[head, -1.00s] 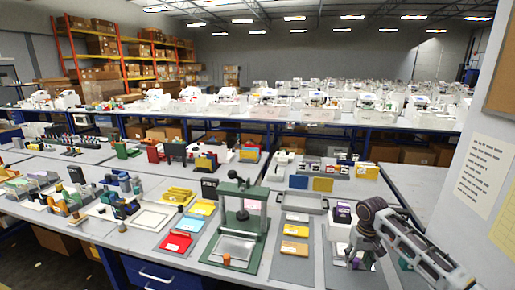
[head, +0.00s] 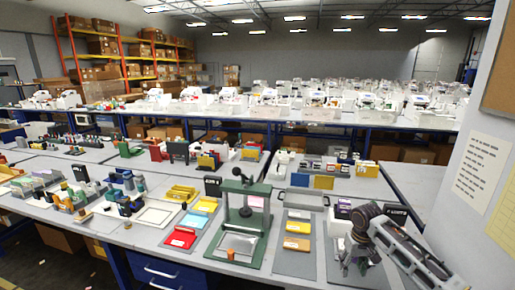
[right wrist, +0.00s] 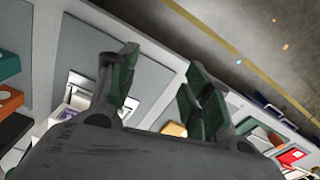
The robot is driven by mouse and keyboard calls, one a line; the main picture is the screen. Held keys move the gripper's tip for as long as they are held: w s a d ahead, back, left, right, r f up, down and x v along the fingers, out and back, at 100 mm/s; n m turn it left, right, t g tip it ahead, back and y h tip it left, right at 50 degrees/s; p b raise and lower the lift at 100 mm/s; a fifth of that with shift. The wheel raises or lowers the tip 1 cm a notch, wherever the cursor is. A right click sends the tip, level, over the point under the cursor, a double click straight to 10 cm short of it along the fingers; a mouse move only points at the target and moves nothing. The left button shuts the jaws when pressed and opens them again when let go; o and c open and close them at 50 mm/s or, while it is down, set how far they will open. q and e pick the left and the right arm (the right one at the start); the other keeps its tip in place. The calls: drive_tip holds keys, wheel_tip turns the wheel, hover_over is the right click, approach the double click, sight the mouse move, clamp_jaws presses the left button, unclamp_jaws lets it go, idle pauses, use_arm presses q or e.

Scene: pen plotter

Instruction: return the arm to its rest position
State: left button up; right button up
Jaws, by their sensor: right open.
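My right arm (head: 415,255) comes in from the lower right of the head view. Its gripper (head: 356,266) points down above a grey mat at the right end of the near bench. The right wrist view shows its two dark green fingers spread apart with nothing between them (right wrist: 158,75). My left gripper is not in view. I cannot make out a pen plotter for certain.
A green press (head: 241,215) stands mid-bench, left of my gripper. Yellow and orange blocks (head: 297,228) lie on a mat between them. A purple-and-white box (head: 342,209) is close behind the gripper. A wall panel with notices (head: 482,170) stands at right.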

drive_tip(key=s+a+f+n+t+y, duration=0.1)
drive_tip(key=s+a+f+n, duration=0.1)
drive_tip(key=s+a+f, duration=0.4)
drive_tip(key=s+a+f+n, duration=0.1)
drive_tip(key=s+a+f, duration=0.1)
drive_tip(key=s+a, duration=0.6)
drive_tip(key=shift+s+d+r+m+t, duration=0.3)
drive_tip(key=shift+s+d+r+t, duration=0.55)
drive_tip(key=shift+s, duration=2.9)
drive_tip(key=shift+s+d+r+m+t, duration=0.4)
drive_tip(key=shift+s+r, duration=0.8)
drive_tip(key=shift+s, duration=2.55)
wheel_tip(320, 180, down, 32)
drive_tip(key=s+g, duration=0.1)
drive_tip(key=s, duration=0.1)
drive_tip(key=s+d+f, duration=0.2)
drive_tip(key=s+f, duration=0.8)
drive_tip(key=s, duration=0.1)
drive_tip(key=s+d+f+g+h, duration=0.1)
drive_tip(key=s+d+f, duration=0.1)
drive_tip(key=s+f, duration=0.9)
drive_tip(key=shift+s+n, duration=0.3)
drive_tip(key=shift+s, duration=0.15)
